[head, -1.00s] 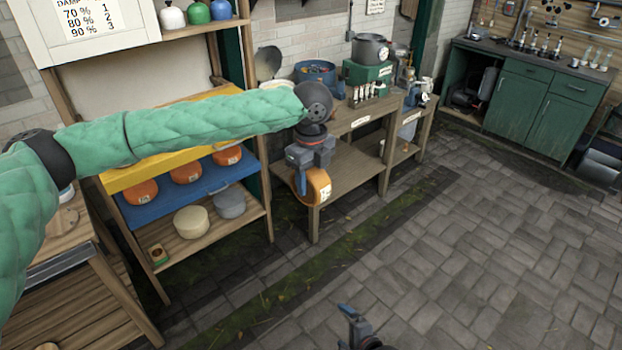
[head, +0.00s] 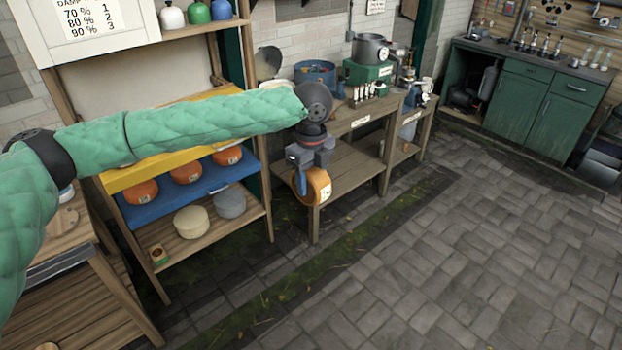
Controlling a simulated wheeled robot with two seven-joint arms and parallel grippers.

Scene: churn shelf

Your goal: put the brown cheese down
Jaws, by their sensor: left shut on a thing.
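The brown cheese (head: 318,187) is an orange-brown wheel with a pale label, held on edge. My left gripper (head: 303,178) is shut on it, fingers pointing down, and partly covers its left side. The cheese hangs in front of the left end of the wooden bench (head: 345,172); I cannot tell whether it touches the bench. My right gripper is out of view.
A rack at left has a blue shelf (head: 218,178) with several orange cheeses, and a lower wooden shelf (head: 180,245) with a cream cheese (head: 191,222) and a grey cheese (head: 230,203). The paved floor (head: 450,260) at right is clear.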

